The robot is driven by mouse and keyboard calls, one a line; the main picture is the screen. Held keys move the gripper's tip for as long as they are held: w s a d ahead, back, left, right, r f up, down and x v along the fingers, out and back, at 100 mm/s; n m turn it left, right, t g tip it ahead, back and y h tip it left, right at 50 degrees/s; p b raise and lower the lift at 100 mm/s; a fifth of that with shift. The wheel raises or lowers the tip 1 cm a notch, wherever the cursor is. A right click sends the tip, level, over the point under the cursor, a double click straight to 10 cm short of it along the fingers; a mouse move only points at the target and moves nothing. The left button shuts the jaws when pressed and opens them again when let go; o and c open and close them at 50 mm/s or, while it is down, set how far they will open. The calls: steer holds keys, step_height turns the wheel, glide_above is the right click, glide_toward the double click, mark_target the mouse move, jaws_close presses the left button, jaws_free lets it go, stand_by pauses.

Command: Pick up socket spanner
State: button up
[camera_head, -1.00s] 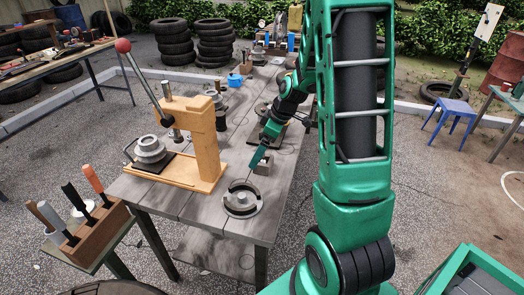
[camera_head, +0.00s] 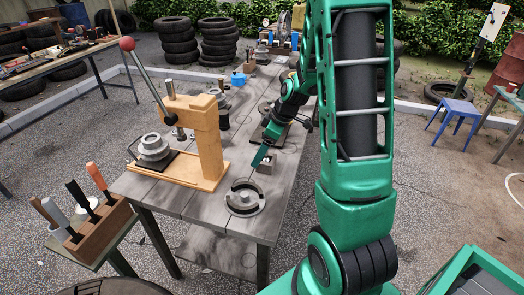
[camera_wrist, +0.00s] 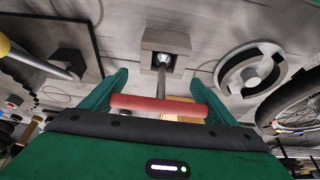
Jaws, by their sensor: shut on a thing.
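The socket spanner shows in the wrist view as a red cross handle (camera_wrist: 158,105) with a thin metal shaft (camera_wrist: 161,78). The shaft runs to a grey block (camera_wrist: 184,42) with a round recess, and its far end appears to sit in or at that recess. My gripper (camera_wrist: 158,80) is shut on the spanner, with the red handle across between its two green fingers. In the head view my gripper (camera_head: 259,158) is just above the small grey block (camera_head: 265,168) on the workbench. The spanner is hard to make out there.
The grey workbench (camera_head: 180,207) carries an orange arbor press (camera_head: 208,140) left of my gripper and a round metal disc (camera_head: 244,199) nearer the front. The disc also shows at right in the wrist view (camera_wrist: 228,75). A wooden tool holder (camera_head: 100,232) stands front left.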

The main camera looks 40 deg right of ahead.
steer(key=s+a+r, duration=0.4)
steer(key=a+r, duration=0.6)
steer(key=a, duration=0.1)
steer(key=shift+r, duration=0.4)
